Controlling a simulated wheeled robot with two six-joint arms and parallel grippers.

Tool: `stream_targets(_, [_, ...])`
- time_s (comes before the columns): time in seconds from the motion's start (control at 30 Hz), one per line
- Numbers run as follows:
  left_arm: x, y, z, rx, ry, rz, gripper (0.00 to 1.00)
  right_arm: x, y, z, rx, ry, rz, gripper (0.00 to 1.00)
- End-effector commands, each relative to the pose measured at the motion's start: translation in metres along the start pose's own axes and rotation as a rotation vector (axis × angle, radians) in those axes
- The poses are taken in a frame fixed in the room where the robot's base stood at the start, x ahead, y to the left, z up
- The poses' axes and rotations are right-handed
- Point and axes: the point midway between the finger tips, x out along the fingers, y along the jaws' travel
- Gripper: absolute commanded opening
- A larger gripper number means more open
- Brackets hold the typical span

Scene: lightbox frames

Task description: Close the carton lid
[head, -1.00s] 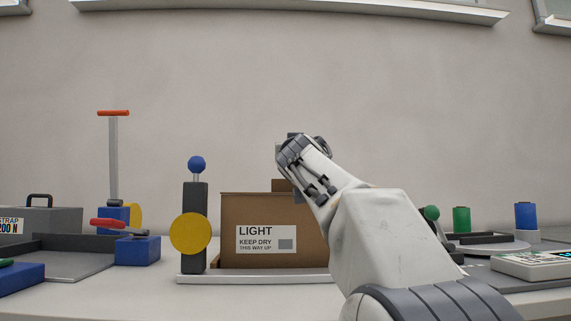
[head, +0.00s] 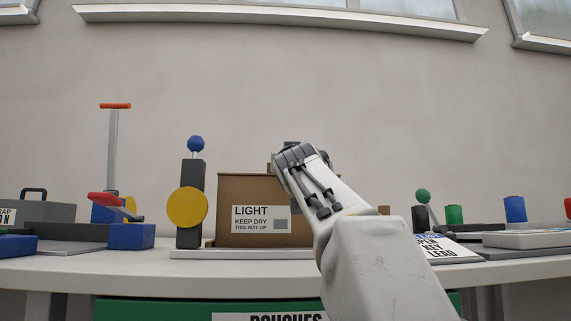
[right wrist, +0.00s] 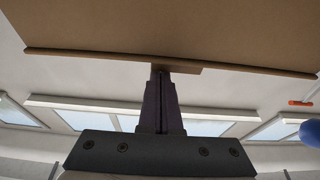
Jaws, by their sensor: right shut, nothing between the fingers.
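The brown carton (head: 225,210) stands on a pale base on the table, its label reading LIGHT, KEEP DRY, THIS WAY UP. In the head view my right arm covers its right part, and my right gripper (head: 291,147) is over the carton's top, its fingers hidden. A small brown piece shows behind the wrist above the carton's top edge; I cannot tell how far the lid is open. In the right wrist view the shut, empty fingers (right wrist: 160,75) reach a brown cardboard panel (right wrist: 170,35), at a tab on its edge; contact is unclear. My left gripper is out of view.
A dark post with a yellow disc (head: 187,207) and blue ball stands close left of the carton. Further left are a grey case (head: 45,213) and a red-handled upright (head: 113,150). At right are a sign (head: 445,249), green spool (head: 454,214) and blue spool (head: 515,209).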

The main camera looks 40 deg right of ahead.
Motion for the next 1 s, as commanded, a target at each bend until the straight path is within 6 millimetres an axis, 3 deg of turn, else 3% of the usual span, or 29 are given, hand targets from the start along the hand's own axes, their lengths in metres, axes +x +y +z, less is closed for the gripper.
stream_targets(0.2, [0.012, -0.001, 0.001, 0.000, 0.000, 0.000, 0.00, -0.005, 0.000, 0.012, 0.000, -0.004, 0.001, 0.00])
stream_targets(0.7, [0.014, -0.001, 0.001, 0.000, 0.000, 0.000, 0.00, -0.003, 0.000, 0.019, 0.000, -0.017, 0.002, 0.00])
stream_targets(0.87, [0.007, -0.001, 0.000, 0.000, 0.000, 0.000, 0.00, -0.001, 0.000, 0.012, 0.000, -0.016, 0.001, 0.00])
stream_targets(1.0, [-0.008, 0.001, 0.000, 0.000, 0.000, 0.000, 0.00, 0.003, 0.001, -0.006, 0.000, -0.011, 0.002, 0.00])
